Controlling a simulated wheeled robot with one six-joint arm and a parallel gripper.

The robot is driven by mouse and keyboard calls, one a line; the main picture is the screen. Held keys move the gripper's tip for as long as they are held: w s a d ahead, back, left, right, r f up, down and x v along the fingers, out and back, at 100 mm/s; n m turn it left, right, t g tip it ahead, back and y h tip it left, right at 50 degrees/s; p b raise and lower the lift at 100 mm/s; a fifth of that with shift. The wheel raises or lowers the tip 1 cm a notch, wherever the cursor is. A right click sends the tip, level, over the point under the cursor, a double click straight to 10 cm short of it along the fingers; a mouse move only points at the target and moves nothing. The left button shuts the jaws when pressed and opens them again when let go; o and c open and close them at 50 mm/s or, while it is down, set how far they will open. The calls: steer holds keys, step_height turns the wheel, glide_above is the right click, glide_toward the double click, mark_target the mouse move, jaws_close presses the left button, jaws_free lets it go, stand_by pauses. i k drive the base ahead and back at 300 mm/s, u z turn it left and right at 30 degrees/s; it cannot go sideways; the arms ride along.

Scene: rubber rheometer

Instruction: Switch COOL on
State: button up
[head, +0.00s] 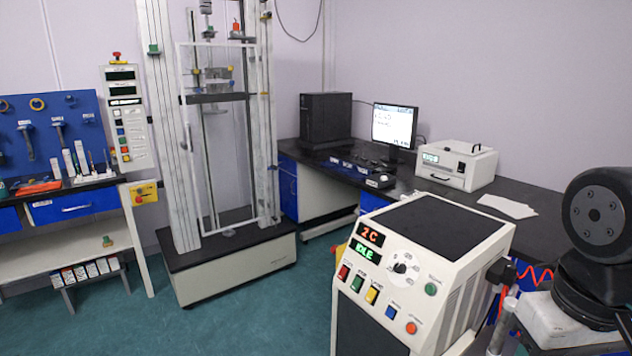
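A cream cabinet (462,237) with a sloped control panel stands at the lower centre right. Its red display (370,235) reads "2 C" and its green display (364,251) reads "IDLE". A round dial (400,266) sits beside the displays. Below are a red switch (343,273), a green switch (358,283) and a yellow switch (373,294). A blue button (392,311), an orange button (411,328) and a green button (431,289) are further right. The labels are too small to read, so I cannot tell which is COOL. My gripper is not in view.
A tall test frame (228,248) stands on the floor at the left of centre. A dark desk (425,196) behind the cabinet holds a monitor (394,126) and a white instrument (457,165). A workbench (85,183) stands at the left. Green floor (262,312) is open in front.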

mark_target(342, 273)
steer(key=k, duration=0.65)
steer(key=u, duration=0.75)
steer(key=i, duration=1.5)
steer(key=z, duration=0.75)
